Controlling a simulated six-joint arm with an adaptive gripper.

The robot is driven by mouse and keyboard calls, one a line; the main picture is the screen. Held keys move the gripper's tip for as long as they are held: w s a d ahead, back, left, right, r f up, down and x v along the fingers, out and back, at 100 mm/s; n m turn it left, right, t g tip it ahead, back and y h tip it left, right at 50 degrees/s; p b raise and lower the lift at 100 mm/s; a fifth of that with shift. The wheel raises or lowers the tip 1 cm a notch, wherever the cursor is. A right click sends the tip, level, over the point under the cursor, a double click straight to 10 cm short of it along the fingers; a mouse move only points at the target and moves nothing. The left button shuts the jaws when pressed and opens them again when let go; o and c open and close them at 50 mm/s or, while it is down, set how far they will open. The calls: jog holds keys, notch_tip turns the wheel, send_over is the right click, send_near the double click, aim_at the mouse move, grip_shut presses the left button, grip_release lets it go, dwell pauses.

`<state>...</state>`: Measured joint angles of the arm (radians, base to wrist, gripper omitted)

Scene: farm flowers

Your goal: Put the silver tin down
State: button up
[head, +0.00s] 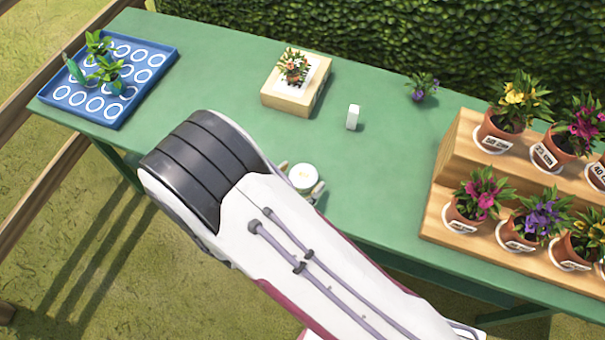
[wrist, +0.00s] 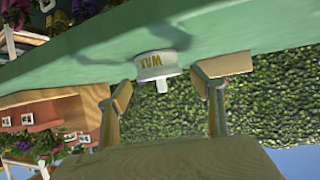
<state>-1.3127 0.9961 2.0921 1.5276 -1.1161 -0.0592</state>
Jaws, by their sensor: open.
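The silver tin (head: 303,176) is small and round with a pale top, standing on the green table just past the end of my arm. In the wrist view the tin (wrist: 156,66) shows the word WAX on its side and rests on the table surface, in a picture that is turned upside down. My gripper (wrist: 167,82) is open, with one finger on each side of the tin and a visible gap to each. In the head view my arm hides most of the gripper, and only finger parts show beside the tin.
A small white block (head: 353,117) stands behind the tin. A wooden box (head: 289,101) bears a potted plant. A blue tray (head: 140,88) with seedlings is at far left. A stepped wooden stand (head: 447,160) with several flowerpots is at right. The table (head: 378,190) right of the tin is clear.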

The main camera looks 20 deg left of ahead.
jog(key=v, duration=0.9)
jog(key=shift+s, duration=0.3)
jog(key=shift+r, duration=0.15)
jog(key=shift+w+a, duration=0.15)
dwell(0.3)
jog(key=w+a+r+g+y, duration=0.3)
jog(key=w+a+r+y, duration=0.15)
jog(key=w+r, duration=0.55)
jog(key=w+d+r+n+g+y, duration=0.1)
jog(key=w+d+r+y, duration=0.1)
jog(key=d+r, duration=0.4)
jog(key=w+d+r+g+y, duration=0.1)
jog(key=w+d+r+y, duration=0.15)
jog(key=r, duration=0.55)
jog(key=s+d+r+h, duration=0.1)
jog(key=s+d+h, duration=0.1)
jog(key=s+d, duration=0.4)
jog(key=s+d+r+g+h, duration=0.1)
jog(key=s+d, duration=0.5)
jog(key=d, duration=1)
jog(key=s+d+r+n+g+h, duration=0.1)
jog(key=s+d, duration=0.4)
jog(key=d, duration=0.5)
jog(key=r+h, duration=0.1)
jog(key=h, duration=0.1)
jog(key=shift+s+d+h, duration=0.3)
jog(key=shift+s+d, duration=0.1)
